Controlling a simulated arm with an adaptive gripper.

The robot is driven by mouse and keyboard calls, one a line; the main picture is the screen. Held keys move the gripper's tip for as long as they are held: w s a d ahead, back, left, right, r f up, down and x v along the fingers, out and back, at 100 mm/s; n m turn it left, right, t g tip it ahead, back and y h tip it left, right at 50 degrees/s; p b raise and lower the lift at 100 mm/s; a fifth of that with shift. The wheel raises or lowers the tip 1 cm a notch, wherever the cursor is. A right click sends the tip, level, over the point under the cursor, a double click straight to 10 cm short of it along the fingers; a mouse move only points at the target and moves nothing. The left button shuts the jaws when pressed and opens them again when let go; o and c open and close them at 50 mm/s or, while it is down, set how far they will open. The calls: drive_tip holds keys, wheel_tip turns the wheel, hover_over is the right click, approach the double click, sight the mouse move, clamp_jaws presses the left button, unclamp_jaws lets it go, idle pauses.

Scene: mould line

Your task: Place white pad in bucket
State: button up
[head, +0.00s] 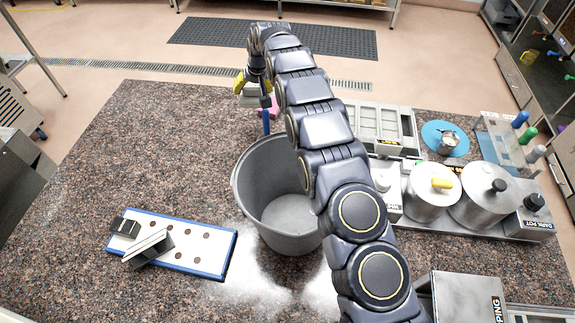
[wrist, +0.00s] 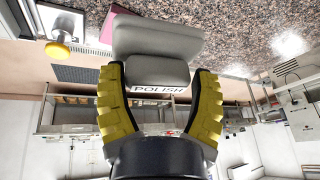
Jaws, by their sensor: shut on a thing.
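My gripper (head: 250,84) has yellow fingers and is beyond the bucket, near the counter's far edge. In the wrist view, my gripper (wrist: 160,105) is shut on the grey grip of a pale pad (wrist: 158,38) labelled POLISH. The pad also shows in the head view (head: 250,92), small and partly hidden by the fingers. The grey bucket (head: 252,190) stands open at the middle of the counter. Its inside looks empty where visible; my arm hides its right side.
A pink block (head: 273,107) lies close to the gripper, right of it. A white board with a blue rim (head: 205,258) is at left front. Steel pots (head: 432,190), a blue round mat (head: 433,127) and a metal tray (head: 380,118) fill the right. The left counter is clear.

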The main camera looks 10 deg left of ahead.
drive_tip(key=w+d+r+m, duration=0.1)
drive_tip(key=d+r, duration=0.1)
drive_tip(key=d, duration=0.5)
drive_tip(key=d+r+m, duration=0.1)
drive_tip(key=d+r, duration=0.2)
drive_tip(key=d, duration=0.4)
drive_tip(key=s+d+r+m, duration=0.1)
drive_tip(key=s+d+r, duration=0.1)
drive_tip(key=s+d, duration=0.35)
drive_tip(key=s+d+r+h, duration=0.1)
drive_tip(key=s+d+r, duration=0.15)
drive_tip(key=d, duration=0.65)
drive_tip(key=s+d+r+m, duration=0.1)
drive_tip(key=s+d+r, duration=0.1)
drive_tip(key=s+d, duration=0.35)
drive_tip(key=s+d+r, duration=0.2)
drive_tip(key=s, duration=0.3)
drive_tip(key=s+a+f+m+h, duration=0.1)
drive_tip(key=s+a+m+h, duration=0.15)
drive_tip(key=a, duration=0.55)
drive_tip(key=s+a+f+m+h, duration=0.1)
drive_tip(key=s+a+f+m, duration=0.15)
drive_tip(key=a, duration=0.55)
wheel_tip(320, 180, down, 11)
drive_tip(key=s+a+m+h, duration=0.1)
drive_tip(key=s+a+m, duration=0.1)
drive_tip(key=m, duration=0.4)
drive_tip(key=shift+a+f, duration=0.15)
drive_tip(key=shift+a, duration=0.15)
